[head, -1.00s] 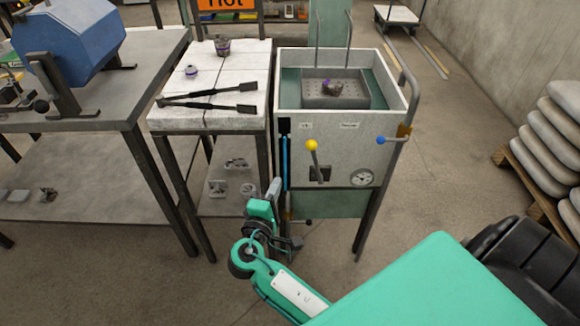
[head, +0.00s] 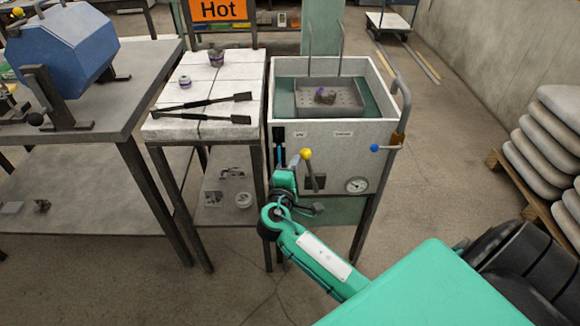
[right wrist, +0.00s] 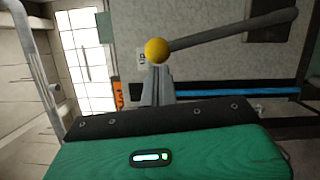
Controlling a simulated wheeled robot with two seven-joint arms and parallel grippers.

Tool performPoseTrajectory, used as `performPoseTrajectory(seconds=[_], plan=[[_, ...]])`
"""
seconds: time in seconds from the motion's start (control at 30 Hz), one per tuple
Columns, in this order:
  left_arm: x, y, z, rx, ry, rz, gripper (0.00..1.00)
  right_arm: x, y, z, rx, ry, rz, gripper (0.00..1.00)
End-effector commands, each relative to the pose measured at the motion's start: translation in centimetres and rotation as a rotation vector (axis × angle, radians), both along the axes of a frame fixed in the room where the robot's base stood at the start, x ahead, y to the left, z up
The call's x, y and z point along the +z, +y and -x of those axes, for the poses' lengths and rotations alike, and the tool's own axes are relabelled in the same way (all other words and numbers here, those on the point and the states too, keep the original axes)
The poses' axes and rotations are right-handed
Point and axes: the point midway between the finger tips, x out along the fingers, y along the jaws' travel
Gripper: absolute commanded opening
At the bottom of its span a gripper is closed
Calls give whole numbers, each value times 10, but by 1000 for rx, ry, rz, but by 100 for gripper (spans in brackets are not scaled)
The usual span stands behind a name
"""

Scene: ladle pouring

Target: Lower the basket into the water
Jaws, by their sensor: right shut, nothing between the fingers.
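Green-blue shows around the basket inside the tank; I cannot tell the water level. A lever with a yellow knob (head: 306,154) is on the tank's front, knob end up. My right gripper (head: 291,161) is at the tank's front, just left of the knob. In the right wrist view, its shut, empty fingers (right wrist: 157,88) point at the yellow knob (right wrist: 157,50); contact is unclear. My left gripper is not in view.
A blue-knobbed handle (head: 375,148) and a round gauge (head: 357,185) are also on the tank's front. A white-topped table (head: 205,130) with black tongs (head: 215,99) stands left of it. Stacked grey sacks (head: 550,130) lie at right. The floor between is clear.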

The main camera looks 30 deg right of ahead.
Motion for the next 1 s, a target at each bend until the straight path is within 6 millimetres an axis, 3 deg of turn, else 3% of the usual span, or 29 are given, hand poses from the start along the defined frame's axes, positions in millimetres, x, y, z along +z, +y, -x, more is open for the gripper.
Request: performPoseTrajectory(seconds=[0.53,1.0], plan=[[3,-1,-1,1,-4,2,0,6,-11,7,-2,-38,-63,0],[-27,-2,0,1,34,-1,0,17,-69,43,-5,-242,-393,0]])
